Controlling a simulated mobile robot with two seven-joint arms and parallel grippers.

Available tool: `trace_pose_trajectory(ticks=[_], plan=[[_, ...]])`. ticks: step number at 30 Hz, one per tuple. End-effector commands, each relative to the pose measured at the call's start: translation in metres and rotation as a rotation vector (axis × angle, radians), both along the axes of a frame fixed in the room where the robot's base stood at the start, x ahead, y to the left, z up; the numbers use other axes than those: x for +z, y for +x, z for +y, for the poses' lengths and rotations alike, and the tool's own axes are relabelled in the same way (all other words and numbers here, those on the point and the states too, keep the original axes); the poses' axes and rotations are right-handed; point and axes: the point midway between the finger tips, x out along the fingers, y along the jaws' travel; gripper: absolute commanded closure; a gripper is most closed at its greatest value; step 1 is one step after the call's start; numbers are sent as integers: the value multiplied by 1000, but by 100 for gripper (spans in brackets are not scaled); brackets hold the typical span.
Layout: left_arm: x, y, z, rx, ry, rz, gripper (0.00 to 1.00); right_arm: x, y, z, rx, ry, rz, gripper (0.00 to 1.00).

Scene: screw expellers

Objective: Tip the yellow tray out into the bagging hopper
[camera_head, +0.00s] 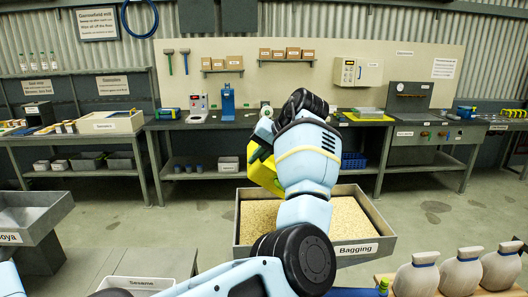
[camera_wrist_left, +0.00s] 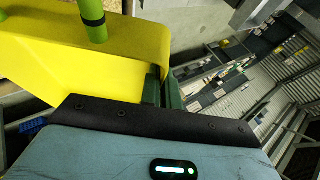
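The yellow tray (camera_head: 262,168) hangs above the left part of the bagging hopper (camera_head: 372,247), steeply tilted, mostly behind my left arm. The open grey hopper is labelled "Bagging" and holds a layer of pale grain (camera_head: 350,217). In the left wrist view my left gripper (camera_wrist_left: 162,88) has its dark green fingers closed on the wall of the yellow tray (camera_wrist_left: 130,45). My right gripper is not seen.
Tied sacks (camera_head: 461,272) stand at the lower right beside the hopper. A grey bin (camera_head: 45,212) is at the left. A green rod with a dark band (camera_wrist_left: 93,20) shows by the yellow tray. Floor behind the hopper is clear.

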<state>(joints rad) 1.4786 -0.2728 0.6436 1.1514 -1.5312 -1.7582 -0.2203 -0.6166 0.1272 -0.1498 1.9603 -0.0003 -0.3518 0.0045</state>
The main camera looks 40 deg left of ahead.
Motion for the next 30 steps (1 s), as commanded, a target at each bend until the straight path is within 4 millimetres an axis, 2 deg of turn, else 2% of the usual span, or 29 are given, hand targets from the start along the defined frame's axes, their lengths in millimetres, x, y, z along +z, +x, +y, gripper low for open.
trace_pose_trajectory(ticks=[8,12,21,30], plan=[[-18,-15,18,3,-158,-137,100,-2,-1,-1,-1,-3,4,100],[-23,-19,20,-2,-235,-209,100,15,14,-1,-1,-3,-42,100],[-56,-22,26,1,-404,-344,100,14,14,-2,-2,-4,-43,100],[-67,-23,28,-1,-472,-401,100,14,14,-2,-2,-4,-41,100]])
